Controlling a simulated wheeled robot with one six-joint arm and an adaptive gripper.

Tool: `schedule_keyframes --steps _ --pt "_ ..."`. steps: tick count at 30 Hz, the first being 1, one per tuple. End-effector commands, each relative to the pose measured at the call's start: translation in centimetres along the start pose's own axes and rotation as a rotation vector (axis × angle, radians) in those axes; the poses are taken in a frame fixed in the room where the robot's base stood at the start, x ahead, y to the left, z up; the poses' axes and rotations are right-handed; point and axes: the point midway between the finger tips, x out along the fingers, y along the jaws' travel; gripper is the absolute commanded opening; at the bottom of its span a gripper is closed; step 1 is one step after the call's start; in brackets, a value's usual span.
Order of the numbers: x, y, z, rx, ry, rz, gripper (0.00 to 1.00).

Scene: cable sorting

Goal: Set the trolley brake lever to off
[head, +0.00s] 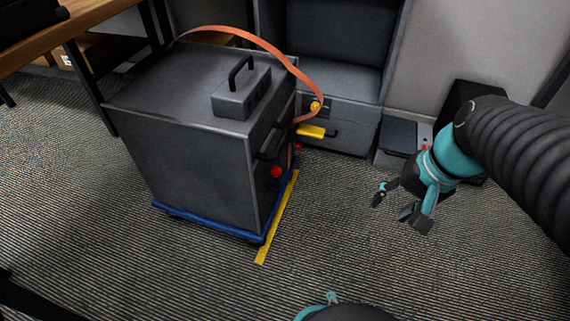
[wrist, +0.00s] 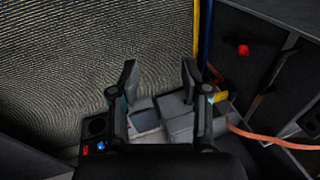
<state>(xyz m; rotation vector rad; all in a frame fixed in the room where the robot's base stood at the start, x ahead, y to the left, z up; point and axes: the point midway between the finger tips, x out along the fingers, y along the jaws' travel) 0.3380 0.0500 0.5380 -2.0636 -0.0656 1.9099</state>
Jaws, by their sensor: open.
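The trolley is a blue base (head: 208,224) under a dark grey cabinet (head: 190,165). A red round knob (head: 276,172) stands out low on the cabinet's right side; it also shows in the wrist view (wrist: 243,50). I cannot tell for sure that this is the brake lever, or which way it is set. My gripper (head: 398,208) is open and empty, above the carpet to the right of the trolley and apart from it. In the wrist view, the gripper (wrist: 160,80) has its two fingers spread.
A yellow floor strip (head: 279,215) runs along the trolley's right side. An orange cable (head: 250,38) arches over the cabinet. A yellow handle (head: 311,131) sticks out behind the knob. Grey boxes (head: 397,138) stand at the back. Carpet between gripper and trolley is clear.

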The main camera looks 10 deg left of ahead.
Motion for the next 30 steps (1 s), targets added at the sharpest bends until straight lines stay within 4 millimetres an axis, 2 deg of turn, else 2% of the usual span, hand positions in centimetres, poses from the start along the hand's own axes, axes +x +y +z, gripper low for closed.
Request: schedule_keyframes --steps 18,26,30 --pt "9.1 -7.9 -6.7 0.5 -0.649 -0.331 0.47" --pt "14.1 -10.0 -10.1 0.731 -0.885 -0.474 0.47" --pt "17.3 -10.5 -11.9 0.86 -1.001 -0.553 0.47"
